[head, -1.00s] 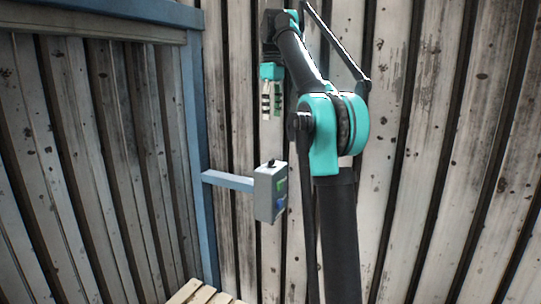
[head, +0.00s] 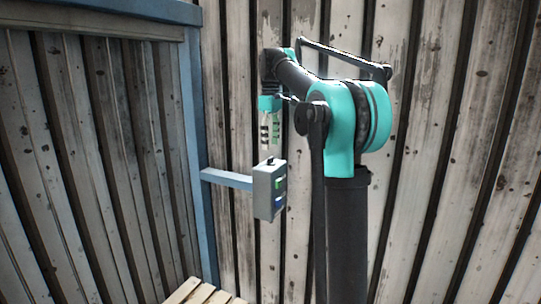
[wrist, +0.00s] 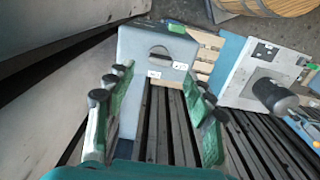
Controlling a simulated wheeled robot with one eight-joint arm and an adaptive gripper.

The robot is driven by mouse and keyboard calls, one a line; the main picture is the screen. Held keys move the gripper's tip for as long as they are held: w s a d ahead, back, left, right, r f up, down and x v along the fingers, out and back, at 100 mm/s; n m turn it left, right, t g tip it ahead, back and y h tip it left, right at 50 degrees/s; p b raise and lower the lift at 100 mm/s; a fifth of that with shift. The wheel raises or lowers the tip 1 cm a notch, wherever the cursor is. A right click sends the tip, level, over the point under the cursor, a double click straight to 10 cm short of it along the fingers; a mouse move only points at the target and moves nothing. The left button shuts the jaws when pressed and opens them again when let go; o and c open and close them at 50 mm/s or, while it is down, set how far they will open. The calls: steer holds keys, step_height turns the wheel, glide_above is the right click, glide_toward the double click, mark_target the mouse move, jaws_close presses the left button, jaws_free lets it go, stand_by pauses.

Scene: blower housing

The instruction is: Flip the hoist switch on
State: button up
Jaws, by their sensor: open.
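The hoist control box (head: 265,195) is grey and hangs on the end of a blue-grey bracket arm. A small black switch (head: 270,161) stands on its top, and green and blue buttons show on its side. My gripper (head: 270,147) points down just above the box, apart from it as far as I can tell. In the wrist view the box top (wrist: 135,42) lies beyond the fingertips, with the dark switch (wrist: 158,51) and small labels on it. My gripper (wrist: 157,78) is open there, with green and grey fingers left and right and nothing between them. The switch's position is too small to tell.
The bracket arm (head: 230,179) runs left to a blue post (head: 198,150). Weathered plank walls (head: 105,160) stand behind and left. Light wooden slats (head: 200,293) lie below. A wooden round object (wrist: 265,6) shows at the top of the wrist view.

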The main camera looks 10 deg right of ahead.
mark_target(271, 157)
steer(key=shift+f, duration=2.65)
steer(key=shift+c, duration=0.2)
steer(key=c, duration=1.1)
